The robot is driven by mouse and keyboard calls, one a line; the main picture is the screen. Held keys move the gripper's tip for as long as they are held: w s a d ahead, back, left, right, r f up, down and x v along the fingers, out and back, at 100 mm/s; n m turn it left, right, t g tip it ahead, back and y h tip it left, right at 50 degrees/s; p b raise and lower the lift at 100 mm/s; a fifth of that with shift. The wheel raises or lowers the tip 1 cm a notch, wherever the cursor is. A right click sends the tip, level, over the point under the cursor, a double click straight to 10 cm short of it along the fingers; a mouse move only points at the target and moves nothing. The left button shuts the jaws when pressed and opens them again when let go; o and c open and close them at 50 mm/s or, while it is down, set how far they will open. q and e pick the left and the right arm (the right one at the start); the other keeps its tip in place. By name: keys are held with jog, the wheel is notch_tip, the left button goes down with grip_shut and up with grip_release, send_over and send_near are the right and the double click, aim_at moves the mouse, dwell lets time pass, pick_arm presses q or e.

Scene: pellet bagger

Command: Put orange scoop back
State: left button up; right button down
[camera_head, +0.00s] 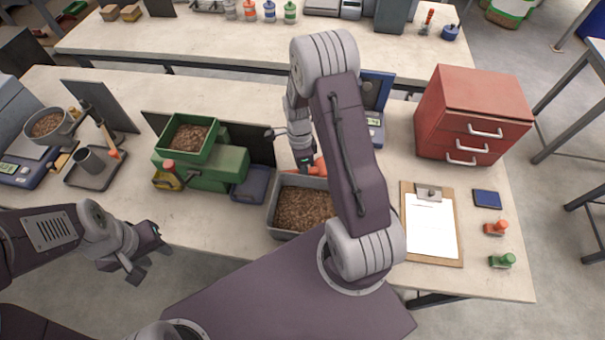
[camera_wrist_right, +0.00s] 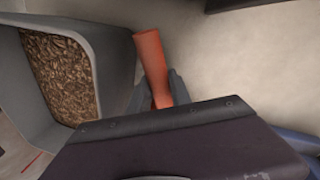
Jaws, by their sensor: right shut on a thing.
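An orange handle (camera_wrist_right: 152,62), apparently the orange scoop's, stands between the fingers of my right gripper (camera_wrist_right: 155,98) in the right wrist view. My right gripper is shut on it, beside the grey bin (camera_wrist_right: 112,55). In the head view only a little orange (camera_head: 320,168) shows by the right gripper (camera_head: 306,166), just behind the bin (camera_head: 273,212) of brown pellets; my right arm hides much of it. Whether the handle touches the bin wall I cannot tell. My left gripper (camera_head: 148,262) is open and empty in front of the table's left part.
A green machine (camera_head: 217,168) with a pellet hopper stands left of the bin. Further left, a tray (camera_head: 75,178) holds a grey cup and an orange-tipped tool. A red drawer cabinet (camera_head: 475,90) and clipboard (camera_head: 455,262) are to the right. Some tabletop (camera_head: 200,232) is bare in front.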

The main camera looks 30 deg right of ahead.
jog(key=shift+w+f, duration=0.1)
jog(key=shift+f, duration=0.75)
jog(key=c, duration=1.2)
grip_release()
jog(key=shift+f, duration=0.1)
notch_tip(320, 180, up, 12)
jog(key=w, duration=0.2)
jog(key=s+a+n+t, duration=0.1)
jog(key=s+a+n, duration=0.1)
jog(key=n, duration=0.5)
jog(key=s+a+r+n+t, duration=0.1)
jog(key=s+a+n, duration=0.1)
jog(key=s+n, duration=0.3)
jog(key=s+a+n+t, duration=0.1)
jog(key=s+a+n, duration=0.2)
jog(key=n, duration=0.6)
jog(key=shift+s+a+r+b, duration=0.1)
jog(key=shift+s+r+b, duration=0.15)
jog(key=shift+b, duration=0.05)
